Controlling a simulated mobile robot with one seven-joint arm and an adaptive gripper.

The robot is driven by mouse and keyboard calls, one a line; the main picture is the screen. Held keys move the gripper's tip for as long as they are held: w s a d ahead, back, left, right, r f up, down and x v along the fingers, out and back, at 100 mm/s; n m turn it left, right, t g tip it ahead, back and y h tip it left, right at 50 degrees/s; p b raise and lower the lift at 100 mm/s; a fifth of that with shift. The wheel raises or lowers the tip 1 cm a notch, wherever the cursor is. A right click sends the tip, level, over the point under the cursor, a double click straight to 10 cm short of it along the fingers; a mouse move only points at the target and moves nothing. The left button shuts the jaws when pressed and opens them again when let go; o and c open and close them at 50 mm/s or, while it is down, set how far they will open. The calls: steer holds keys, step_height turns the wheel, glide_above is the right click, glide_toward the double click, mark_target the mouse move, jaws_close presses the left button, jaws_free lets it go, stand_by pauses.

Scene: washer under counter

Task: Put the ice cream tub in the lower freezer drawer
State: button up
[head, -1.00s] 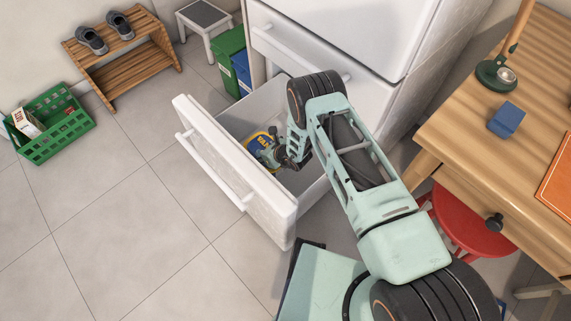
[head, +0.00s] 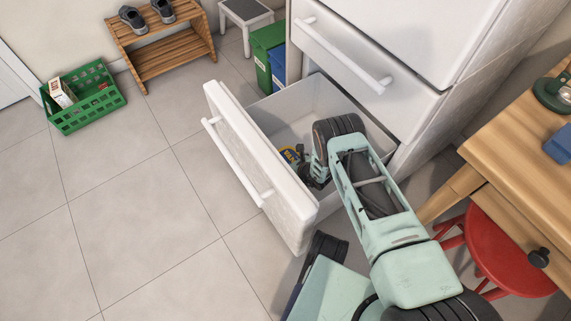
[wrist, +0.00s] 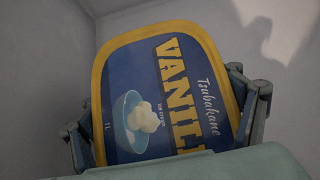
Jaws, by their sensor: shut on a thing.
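The ice cream tub (wrist: 165,95) has a blue lid with a yellow rim and the word "VANILLA" partly showing. In the wrist view my gripper (wrist: 170,115) has one finger on each side of the tub and is shut on it. In the head view a small part of the tub (head: 290,156) shows inside the open lower freezer drawer (head: 300,108), beside my gripper (head: 303,170). My arm hides the rest of the tub. The drawer is white and pulled out. I cannot tell whether the tub touches the drawer floor.
A closed upper drawer (head: 345,55) is above the open one. A wooden table (head: 510,160) and a red stool (head: 500,255) stand at right. Bins (head: 267,50), a shoe rack (head: 165,45) and a green crate (head: 85,105) are at the back. The floor at left is clear.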

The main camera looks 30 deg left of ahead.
steer(key=shift+a+r, duration=0.1)
steer(key=shift+r, duration=0.05)
steer(key=o, duration=1.9)
steer(key=shift+r, duration=0.15)
steer(key=p+v, duration=0.5)
steer(key=v, duration=0.6)
steer(key=shift+s+d+r, duration=0.15)
steer(key=shift+s+d, duration=0.05)
steer(key=shift+d, duration=0.2)
